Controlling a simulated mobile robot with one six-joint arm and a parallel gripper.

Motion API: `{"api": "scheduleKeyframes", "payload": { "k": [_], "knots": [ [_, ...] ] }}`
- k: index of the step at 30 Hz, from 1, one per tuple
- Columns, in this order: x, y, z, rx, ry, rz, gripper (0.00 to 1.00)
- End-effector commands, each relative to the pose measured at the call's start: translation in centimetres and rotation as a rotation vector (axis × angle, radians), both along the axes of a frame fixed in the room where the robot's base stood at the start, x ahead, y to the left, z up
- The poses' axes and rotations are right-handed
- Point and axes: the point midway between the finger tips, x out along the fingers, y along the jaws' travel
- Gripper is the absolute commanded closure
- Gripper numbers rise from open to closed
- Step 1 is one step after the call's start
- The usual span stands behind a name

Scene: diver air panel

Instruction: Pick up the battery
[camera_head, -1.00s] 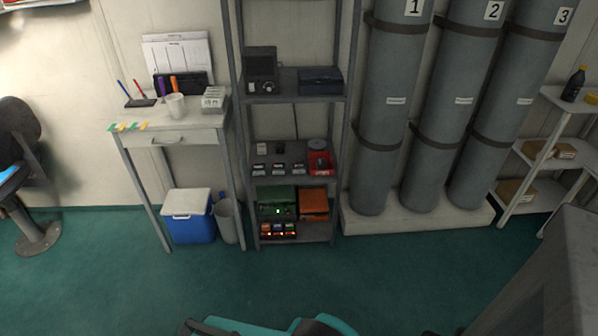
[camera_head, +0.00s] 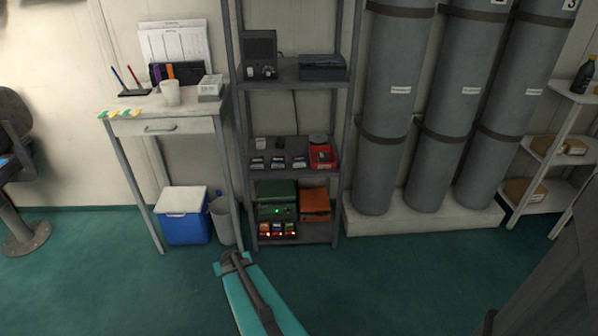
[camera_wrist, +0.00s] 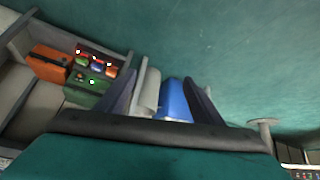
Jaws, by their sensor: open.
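The frames do not show for sure which thing is the battery. Small coloured blocks in a dark rack (camera_head: 278,230), with lit orange and red spots, sit on the low shelf; the rack also shows at the upper left of the wrist view (camera_wrist: 95,63). Several small dark blocks with pale labels (camera_head: 278,163) lie in a row on the shelf above, beside a red bin (camera_head: 322,157) with a dark item inside. My gripper (camera_wrist: 160,80) is open and empty, with its fingers apart and away from the shelves.
A blue cooler (camera_head: 184,218) and grey bin (camera_head: 223,220) stand left of the shelf unit, under the white table (camera_head: 165,124). Tall grey cylinders (camera_head: 390,120) stand right. The green floor in front is clear.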

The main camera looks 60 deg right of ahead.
Motion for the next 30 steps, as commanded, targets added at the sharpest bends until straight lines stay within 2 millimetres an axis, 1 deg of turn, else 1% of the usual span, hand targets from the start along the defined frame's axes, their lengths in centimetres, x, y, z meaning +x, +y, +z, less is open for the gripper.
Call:
{"api": "scheduleKeyframes", "payload": {
  "k": [1,2,3,5,6,8,9,11,12,14,15,18,21,24,27,30],
  "knots": [
    [0.5,-2.7,0.0,-0.029,-0.049,-0.029,0.39],
    [0.8,-4.1,0.5,-0.047,-0.078,-0.043,0.39],
    [1.1,-6.0,1.3,-0.071,-0.117,-0.063,0.39],
    [1.3,-8.9,2.3,-0.108,-0.174,-0.091,0.39],
    [1.4,-10.7,3.2,-0.134,-0.212,-0.109,0.39],
    [1.3,-13.5,4.4,-0.174,-0.268,-0.135,0.39],
    [1.2,-15.4,5.4,-0.202,-0.305,-0.151,0.39],
    [0.8,-18.1,6.8,-0.244,-0.359,-0.175,0.39],
    [0.4,-19.9,7.8,-0.274,-0.393,-0.190,0.39],
    [-0.3,-22.5,9.3,-0.319,-0.444,-0.213,0.39],
    [-0.9,-24.3,10.3,-0.352,-0.476,-0.228,0.39],
    [-2.4,-28.0,13.0,-0.420,-0.560,-0.248,0.39],
    [-4.4,-31.3,15.6,-0.497,-0.633,-0.271,0.39],
    [-6.2,-33.8,17.9,-0.560,-0.688,-0.286,0.39],
    [-7.6,-35.3,19.6,-0.604,-0.727,-0.294,0.39],
    [-8.3,-36.0,20.6,-0.628,-0.746,-0.296,0.39]
  ]
}}
